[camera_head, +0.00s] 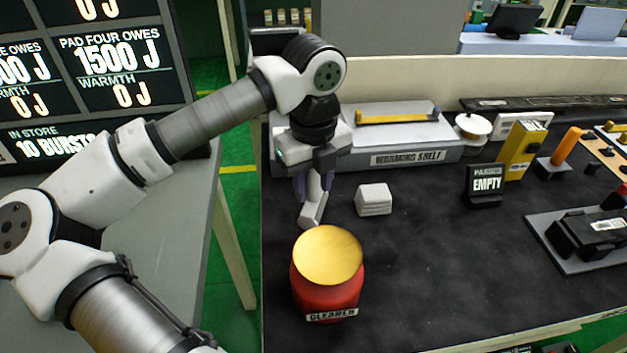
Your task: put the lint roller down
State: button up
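A small white piece with a narrow upper part and a wider, slanted lower end (312,212) hangs between the dark fingers of my gripper (313,187); it looks like the lint roller. My gripper points down and appears shut on its upper part. The lower end is over the black mat (430,260), left of a stack of white pads and behind the red container. I cannot tell whether it touches the mat. The finger contact is small and partly hidden.
White pads (374,199) lie to the right. A grey shelf (400,150) is behind. An EMPTY sign (486,184) and an orange upright piece (567,147) stand right. The mat's middle is clear.

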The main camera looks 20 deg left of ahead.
jog(key=shift+o, duration=0.5)
jog(key=shift+r, duration=0.1)
jog(key=shift+r, duration=0.15)
notch_tip(320, 180, up, 12)
jog(key=shift+f+b, duration=0.1)
jog(key=shift+b, duration=0.55)
